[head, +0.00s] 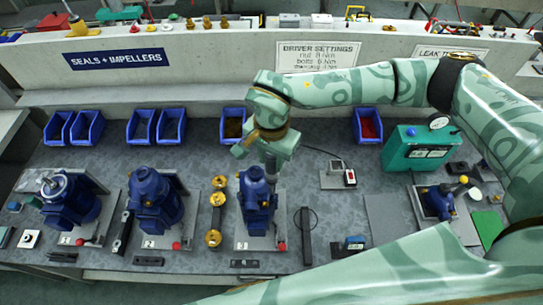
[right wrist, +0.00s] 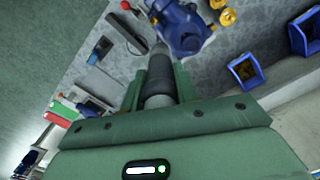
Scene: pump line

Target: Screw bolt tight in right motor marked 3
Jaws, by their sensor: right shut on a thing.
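The blue motor marked 3 (head: 257,200) stands on a grey plate, the rightmost of three in a row; it also shows at the top of the right wrist view (right wrist: 187,28). My right gripper (head: 271,168) is just above and behind it, pointing down. In the right wrist view the gripper (right wrist: 160,88) is shut on a dark cylindrical driver with grey bands (right wrist: 160,72). The driver points toward the motor; I cannot tell whether its tip touches. The bolt is not distinguishable. My left gripper is not in view.
Motors marked 1 (head: 70,200) and 2 (head: 156,200) stand to the left, with brass parts (head: 215,210) beside motor 3. Blue bins (head: 235,124) line the back. A green tester (head: 424,148) and a small blue pump (head: 438,203) stand right.

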